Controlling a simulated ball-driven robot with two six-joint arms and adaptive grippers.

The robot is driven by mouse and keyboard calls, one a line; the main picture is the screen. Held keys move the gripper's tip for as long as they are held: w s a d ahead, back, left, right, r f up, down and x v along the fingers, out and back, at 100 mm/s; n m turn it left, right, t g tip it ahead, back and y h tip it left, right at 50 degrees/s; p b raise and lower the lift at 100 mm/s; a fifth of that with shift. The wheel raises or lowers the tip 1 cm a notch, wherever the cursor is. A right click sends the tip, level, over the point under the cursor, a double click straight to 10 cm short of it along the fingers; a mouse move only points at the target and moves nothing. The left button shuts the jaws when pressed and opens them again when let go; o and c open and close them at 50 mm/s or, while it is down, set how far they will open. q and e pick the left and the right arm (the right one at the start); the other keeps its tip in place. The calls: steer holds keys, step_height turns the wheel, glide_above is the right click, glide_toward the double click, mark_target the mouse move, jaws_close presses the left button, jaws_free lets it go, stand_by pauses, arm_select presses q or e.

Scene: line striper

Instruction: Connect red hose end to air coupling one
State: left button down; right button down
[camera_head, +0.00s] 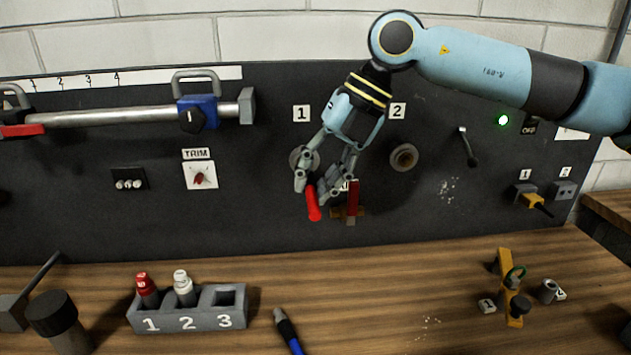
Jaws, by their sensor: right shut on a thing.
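My right gripper (317,190) comes in from the upper right and points down in front of the dark panel. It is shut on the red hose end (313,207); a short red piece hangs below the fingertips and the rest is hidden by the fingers. Air coupling one (296,153), a round fitting under label 1, is partly covered by a finger. I cannot tell whether the hose end touches it. Coupling two (403,157), under label 2, is clear to the right. My left gripper is not in view.
A red-handled valve (353,200) sits just right of the gripper. A numbered rack (190,316) holds a red and a white piece. A yellow fixture (505,275) stands at right. The middle bench is mostly free.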

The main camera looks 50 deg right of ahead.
steer(key=shift+w+d+b, duration=0.6)
steer(key=shift+w+b, duration=0.15)
stand_by(0.9)
steer(key=shift+w+d+b, duration=0.25)
steer(key=shift+b, duration=0.05)
steer(key=shift+w+d, duration=0.1)
steer(key=shift+w, duration=0.05)
steer(key=c, duration=0.8)
jaws_free()
steer(key=shift+r, duration=0.1)
steer(key=p+v, duration=0.4)
steer(key=p, duration=0.1)
steer(key=shift+d+r, duration=0.15)
steer(key=shift+r, duration=0.15)
steer(key=p+v, duration=0.2)
steer(key=p, duration=0.2)
steer(key=shift+d, duration=0.1)
